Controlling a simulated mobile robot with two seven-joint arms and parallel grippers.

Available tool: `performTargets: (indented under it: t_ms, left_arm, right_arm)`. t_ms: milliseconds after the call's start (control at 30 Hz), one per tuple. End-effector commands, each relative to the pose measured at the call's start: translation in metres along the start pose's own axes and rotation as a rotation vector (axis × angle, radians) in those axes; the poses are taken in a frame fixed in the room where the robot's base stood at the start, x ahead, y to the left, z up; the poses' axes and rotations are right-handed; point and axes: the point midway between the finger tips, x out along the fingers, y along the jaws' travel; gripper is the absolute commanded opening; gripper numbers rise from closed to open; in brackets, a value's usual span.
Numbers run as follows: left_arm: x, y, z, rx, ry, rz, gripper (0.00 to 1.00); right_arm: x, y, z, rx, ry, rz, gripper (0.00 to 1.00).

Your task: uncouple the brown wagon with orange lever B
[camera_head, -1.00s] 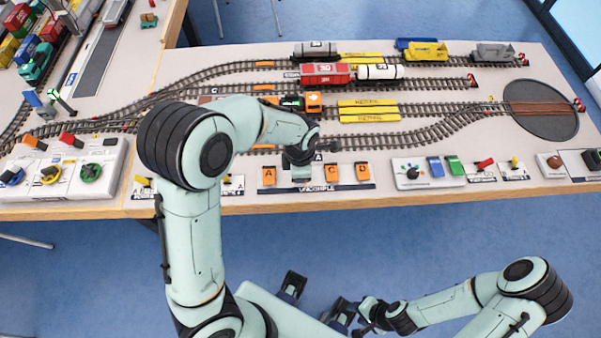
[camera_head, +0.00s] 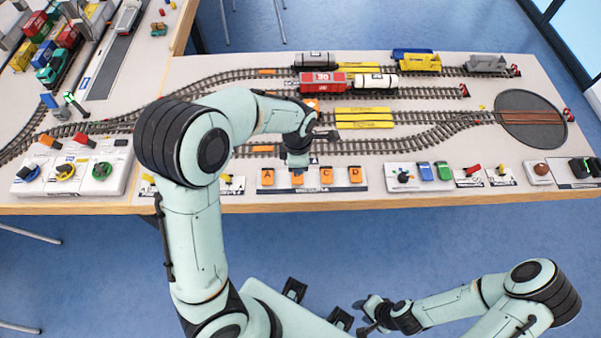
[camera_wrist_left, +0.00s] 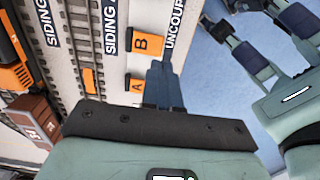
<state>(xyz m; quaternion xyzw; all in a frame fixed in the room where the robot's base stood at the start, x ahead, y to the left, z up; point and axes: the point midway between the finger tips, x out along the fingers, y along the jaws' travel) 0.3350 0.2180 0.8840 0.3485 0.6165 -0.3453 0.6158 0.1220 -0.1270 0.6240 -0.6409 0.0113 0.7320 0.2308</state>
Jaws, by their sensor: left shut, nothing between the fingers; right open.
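Orange lever B (camera_head: 297,180) stands on the uncouple panel between lever A (camera_head: 267,177) and lever C (camera_head: 326,176). In the left wrist view, lever B (camera_wrist_left: 148,44) and lever A (camera_wrist_left: 136,86) show clearly. My left gripper (camera_head: 297,168) is shut and empty over the panel at lever B. Its fingertips (camera_wrist_left: 159,66) appear beside B's near edge; contact cannot be told. The brown wagon (camera_wrist_left: 30,118) is at the left of the wrist view, behind an orange vehicle (camera_wrist_left: 14,76); my arm hides it in the head view. My right gripper (camera_head: 368,315) is open and empty, away from the table.
Lever D (camera_head: 354,175) stands right of C. A control box (camera_head: 420,176) and further small switches are farther right. A white box with knobs (camera_head: 72,172) is at left.

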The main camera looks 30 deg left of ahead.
Motion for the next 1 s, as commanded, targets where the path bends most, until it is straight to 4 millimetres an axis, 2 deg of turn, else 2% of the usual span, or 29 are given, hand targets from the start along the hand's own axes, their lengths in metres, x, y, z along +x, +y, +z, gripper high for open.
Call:
performTargets:
  t_ms: [33, 200, 400, 567, 1000]
  left_arm:
    - [-0.014, 0.000, 0.001, 0.001, -0.006, 0.004, 0.00]
    - [-0.049, 0.000, 0.001, 0.001, -0.004, 0.003, 0.00]
    - [-0.073, -0.001, 0.000, 0.001, -0.001, 0.000, 0.00]
    - [-0.079, -0.001, 0.000, 0.000, 0.000, -0.001, 0.00]
    - [-0.079, -0.001, 0.000, 0.000, 0.001, -0.001, 0.00]
  right_arm:
    - [-0.001, -0.001, 0.000, -0.001, 0.000, -0.001, 0.43]
    - [-0.006, -0.004, -0.002, -0.002, 0.003, -0.002, 0.43]
    - [-0.009, -0.005, -0.004, -0.003, 0.005, -0.003, 0.43]
    - [-0.009, -0.005, -0.004, -0.003, 0.005, -0.003, 0.43]
    - [-0.009, -0.005, -0.004, -0.003, 0.005, -0.003, 0.43]
